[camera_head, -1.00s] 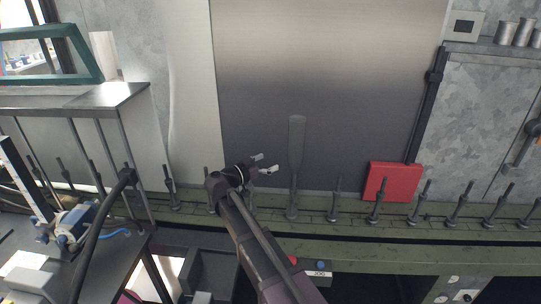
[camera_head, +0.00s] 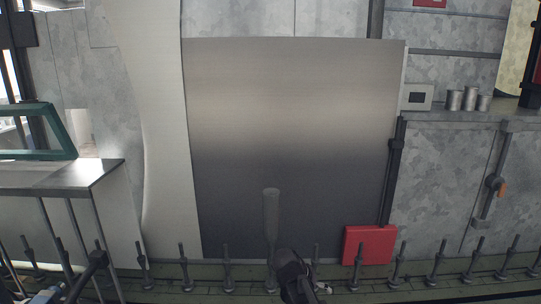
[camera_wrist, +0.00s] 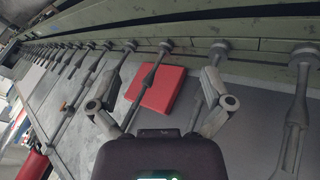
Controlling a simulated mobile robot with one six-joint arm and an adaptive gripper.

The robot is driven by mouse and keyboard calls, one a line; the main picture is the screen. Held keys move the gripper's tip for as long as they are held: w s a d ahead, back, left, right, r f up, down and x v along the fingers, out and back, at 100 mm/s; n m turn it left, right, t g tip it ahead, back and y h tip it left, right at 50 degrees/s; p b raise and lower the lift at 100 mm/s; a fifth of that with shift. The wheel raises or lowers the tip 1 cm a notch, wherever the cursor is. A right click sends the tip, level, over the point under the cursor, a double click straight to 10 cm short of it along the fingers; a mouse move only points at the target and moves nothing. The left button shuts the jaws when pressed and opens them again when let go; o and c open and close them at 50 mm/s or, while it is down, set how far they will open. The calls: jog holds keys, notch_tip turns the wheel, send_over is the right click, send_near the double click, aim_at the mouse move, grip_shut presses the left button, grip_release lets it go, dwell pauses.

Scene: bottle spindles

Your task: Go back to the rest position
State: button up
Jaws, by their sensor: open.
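My gripper (camera_head: 324,288) shows at the bottom edge of the head view, partly hidden by my dark wrist. In the wrist view my gripper (camera_wrist: 162,72) has its two fingers spread apart with nothing between them. A translucent grey bottle (camera_head: 270,218) stands upright over a spindle in the row, just left of my gripper in the head view. It also shows at the right of the wrist view (camera_wrist: 297,105), apart from the fingers.
A row of bare spindles (camera_head: 227,268) runs along a green rail. A red box (camera_head: 369,244) sits behind the row. A metal table (camera_head: 60,176) stands at left. A large grey panel (camera_head: 290,120) fills the back. Metal cups (camera_head: 470,99) stand on a ledge at right.

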jog(key=s+d+f+n+g+y+p, duration=0.1)
jog(key=s+d+n+g+y+p, duration=0.1)
jog(key=s+y, duration=0.4)
jog(key=s+d+n, duration=0.1)
jog(key=s+n, duration=0.1)
jog(key=s, duration=0.2)
jog(key=shift+s+y, duration=0.2)
jog(key=shift+y, duration=0.1)
jog(key=c, duration=0.5)
jog(key=shift+c, duration=0.5)
